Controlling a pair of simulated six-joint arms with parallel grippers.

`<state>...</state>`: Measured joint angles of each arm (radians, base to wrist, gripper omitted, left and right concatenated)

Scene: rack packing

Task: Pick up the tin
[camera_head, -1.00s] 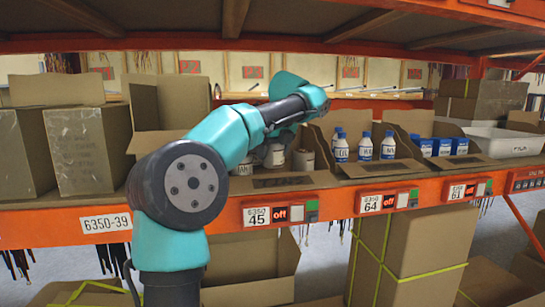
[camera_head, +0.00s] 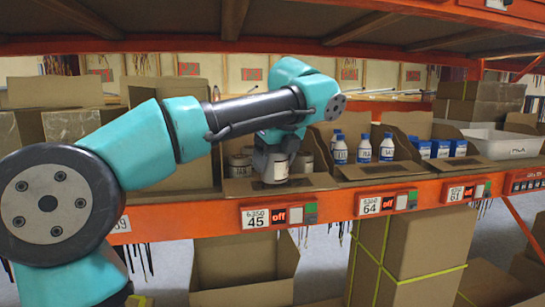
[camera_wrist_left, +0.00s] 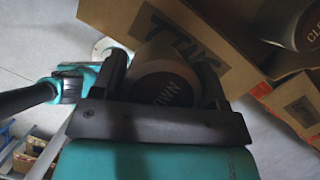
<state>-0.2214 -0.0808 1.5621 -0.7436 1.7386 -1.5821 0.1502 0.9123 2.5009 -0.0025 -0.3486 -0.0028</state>
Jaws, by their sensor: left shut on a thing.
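The tin (camera_head: 275,168) is a grey cylinder with a pale label, at the front of an open cardboard bin (camera_head: 265,186) on the shelf. My left gripper (camera_head: 270,150) comes down on it from above and is shut on it. My right gripper is not in view.
White bottles with blue caps (camera_head: 364,150) fill the bin to the right, then blue-and-white boxes (camera_head: 440,148) and a white tray (camera_head: 505,143). The orange shelf edge (camera_head: 335,203) runs below. Shelf beams (camera_head: 235,17) hang overhead.

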